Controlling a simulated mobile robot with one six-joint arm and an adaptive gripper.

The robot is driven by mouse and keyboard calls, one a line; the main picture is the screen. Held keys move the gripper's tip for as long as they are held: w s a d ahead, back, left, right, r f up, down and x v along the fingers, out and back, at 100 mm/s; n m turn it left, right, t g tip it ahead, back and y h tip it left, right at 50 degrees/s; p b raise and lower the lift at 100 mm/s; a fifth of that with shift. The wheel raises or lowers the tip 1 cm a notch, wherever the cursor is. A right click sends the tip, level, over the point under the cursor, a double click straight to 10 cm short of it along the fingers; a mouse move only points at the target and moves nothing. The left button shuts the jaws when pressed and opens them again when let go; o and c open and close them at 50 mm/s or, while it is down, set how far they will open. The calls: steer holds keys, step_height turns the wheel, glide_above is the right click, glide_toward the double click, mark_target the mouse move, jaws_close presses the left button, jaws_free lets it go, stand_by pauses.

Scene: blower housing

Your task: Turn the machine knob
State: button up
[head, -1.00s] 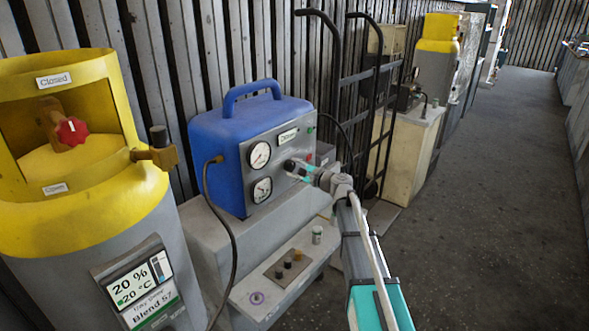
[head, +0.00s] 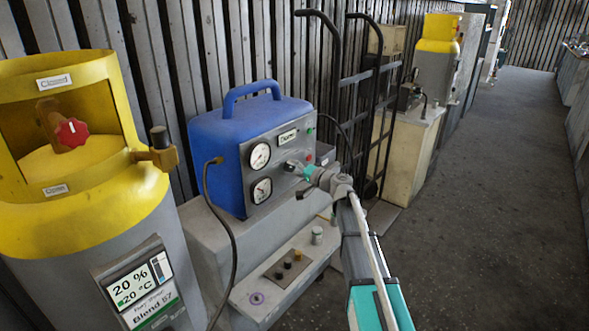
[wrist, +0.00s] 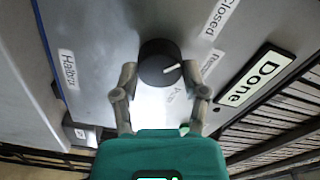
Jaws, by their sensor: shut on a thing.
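The machine is a blue box (head: 215,140) with a grey front panel, two round gauges and a small display. In the wrist view the black round knob (wrist: 157,58) sits on the grey panel, its white pointer mark toward the lower right. My gripper (wrist: 160,72) has one finger on each side of the knob and is shut on it. In the head view my gripper (head: 298,167) is at the panel's right part and hides the knob. The display (wrist: 255,78) reads "Done".
A yellow-topped cylinder (head: 60,220) with a red valve stands at left. A dark cable (head: 228,225) hangs before the machine. A lower ledge (head: 262,292) carries small knobs. A black hand truck (head: 338,80) stands behind my arm. The floor at right (head: 480,220) is clear.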

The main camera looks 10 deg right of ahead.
steer(key=shift+n, duration=0.9)
steer(key=o, duration=1.2)
steer(key=shift+c, duration=0.2)
steer(key=v, duration=1.2)
steer(key=shift+a, duration=0.1)
